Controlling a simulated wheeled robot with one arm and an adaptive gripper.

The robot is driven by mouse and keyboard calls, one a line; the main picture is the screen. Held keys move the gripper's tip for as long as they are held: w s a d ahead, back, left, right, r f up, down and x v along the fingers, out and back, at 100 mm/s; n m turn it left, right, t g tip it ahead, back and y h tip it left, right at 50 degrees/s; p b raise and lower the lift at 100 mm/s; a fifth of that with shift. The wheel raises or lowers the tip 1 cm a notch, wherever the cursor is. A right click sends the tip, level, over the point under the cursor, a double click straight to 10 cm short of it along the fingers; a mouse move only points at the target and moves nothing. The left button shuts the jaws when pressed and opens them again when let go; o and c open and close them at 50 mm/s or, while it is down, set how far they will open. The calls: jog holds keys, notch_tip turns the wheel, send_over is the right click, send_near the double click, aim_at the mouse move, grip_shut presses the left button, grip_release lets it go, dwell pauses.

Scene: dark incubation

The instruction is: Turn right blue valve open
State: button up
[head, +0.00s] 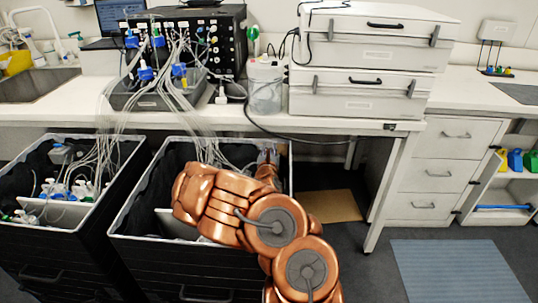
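Blue valve-like fittings sit among white tubes at the black control box: one at the upper left (131,40), one beside it (158,41), one lower (145,72) and one to the right (179,70). I cannot tell which of them, if any, is the right blue valve, or whether they are open. More blue fittings (80,188) lie in the left bin. My gripper (268,156) is small and mostly hidden behind my copper arm, at the back right of the right bin (146,187). Its fingers and anything between them cannot be made out.
The white bench (60,112) runs above both bins, with a clear jar (265,88) and stacked white boxes (360,95) on it. Tubes hang from the bench into the bins. White drawers (440,172) stand to the right. The floor around the blue mat (458,270) is clear.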

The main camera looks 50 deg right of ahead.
notch_tip(320, 180, up, 7)
dwell(0.5)
jog(key=shift+r, duration=0.1)
dwell(0.4)
